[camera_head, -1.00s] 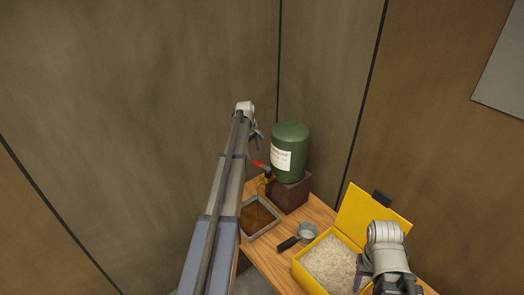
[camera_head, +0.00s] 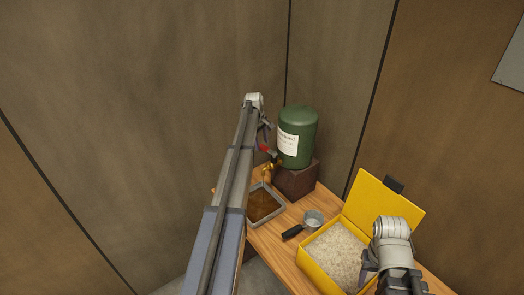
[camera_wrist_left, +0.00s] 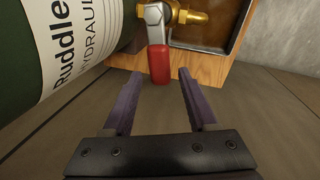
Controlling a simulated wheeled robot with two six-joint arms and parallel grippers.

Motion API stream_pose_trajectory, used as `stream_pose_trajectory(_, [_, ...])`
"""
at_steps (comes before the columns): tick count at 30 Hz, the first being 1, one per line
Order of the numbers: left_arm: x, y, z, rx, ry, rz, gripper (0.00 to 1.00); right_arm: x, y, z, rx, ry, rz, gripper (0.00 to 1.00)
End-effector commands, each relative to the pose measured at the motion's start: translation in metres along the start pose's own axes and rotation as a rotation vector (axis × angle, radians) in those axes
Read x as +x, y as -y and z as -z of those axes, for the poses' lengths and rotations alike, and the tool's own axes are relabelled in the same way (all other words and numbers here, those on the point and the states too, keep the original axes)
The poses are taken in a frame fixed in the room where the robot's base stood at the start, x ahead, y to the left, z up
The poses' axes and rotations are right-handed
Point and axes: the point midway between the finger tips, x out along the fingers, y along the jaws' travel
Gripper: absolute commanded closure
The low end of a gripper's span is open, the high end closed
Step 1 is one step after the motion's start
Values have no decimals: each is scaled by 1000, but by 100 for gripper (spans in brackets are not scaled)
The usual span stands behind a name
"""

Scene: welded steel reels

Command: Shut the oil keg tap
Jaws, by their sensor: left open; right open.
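The tap's red lever (camera_head: 264,148) sticks out to the upper left. My left gripper (camera_head: 265,133) is open just above the lever. In the left wrist view, the red lever end (camera_wrist_left: 159,62) is between or just beyond the open fingertips (camera_wrist_left: 159,76); I cannot tell which. My right gripper (camera_head: 370,264) is open over the yellow box, away from the keg.
The yellow box (camera_head: 395,200) stands open with pale granules in it. A metal scoop (camera_head: 313,219) with a black handle lies between box and tray on the wooden table (camera_head: 275,248). Walls stand close behind the keg.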

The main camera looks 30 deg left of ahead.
Motion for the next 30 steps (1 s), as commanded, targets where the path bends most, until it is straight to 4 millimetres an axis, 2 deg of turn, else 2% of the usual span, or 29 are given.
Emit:
stream_pose_trajectory(1, [11, 1, 0, 0, 0, 0, 42, 11, 1, 1, -1, 0, 0, 50])
stream_pose_trajectory(4, [17, 0, 0, 0, 0, 0, 42, 16, 1, 1, -2, -1, 0, 50])
stream_pose_trajectory(14, [17, 0, 0, 0, 0, 0, 43, 16, 1, 1, -3, -1, 0, 50])
stream_pose_trajectory(27, [17, 0, 0, 0, 0, 0, 92, 16, 2, 1, -3, -1, 0, 50])
stream_pose_trajectory(30, [17, 0, 0, 0, 0, 0, 100, 16, 2, 1, -3, -1, 0, 50])
